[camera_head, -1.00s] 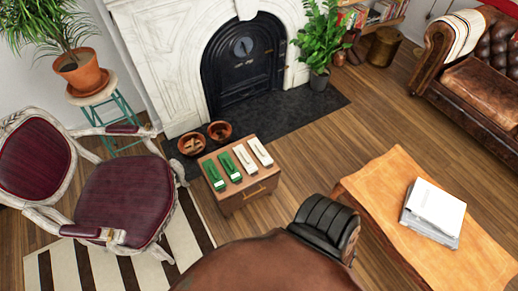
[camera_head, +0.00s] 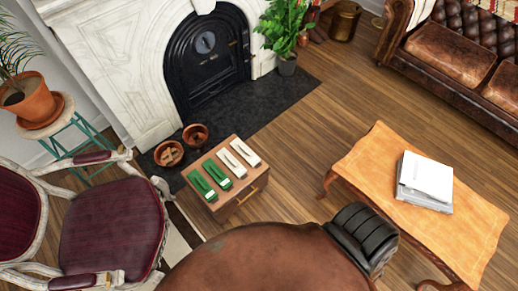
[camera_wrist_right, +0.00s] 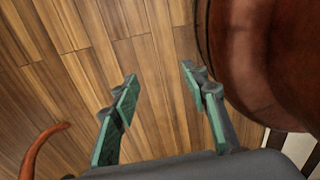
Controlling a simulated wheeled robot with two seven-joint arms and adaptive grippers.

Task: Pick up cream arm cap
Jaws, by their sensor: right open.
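Two cream pieces lie side by side on the small wooden cabinet (camera_head: 229,205) in the head view. They are the left cream piece (camera_head: 231,163) and the right cream piece (camera_head: 245,152). Either may be the cream arm cap; they look alike. A left green piece (camera_head: 202,185) and a right green piece (camera_head: 217,173) lie beside them. My right gripper (camera_wrist_right: 158,75) shows in the right wrist view, open and empty above the wood floor. No cream piece shows in that view. My left gripper is in neither view.
A burgundy armchair (camera_head: 110,230) stands left of the cabinet, and a wooden coffee table (camera_head: 365,165) right. In the wrist view, a brown curved surface (camera_wrist_right: 265,60) is close on the right.

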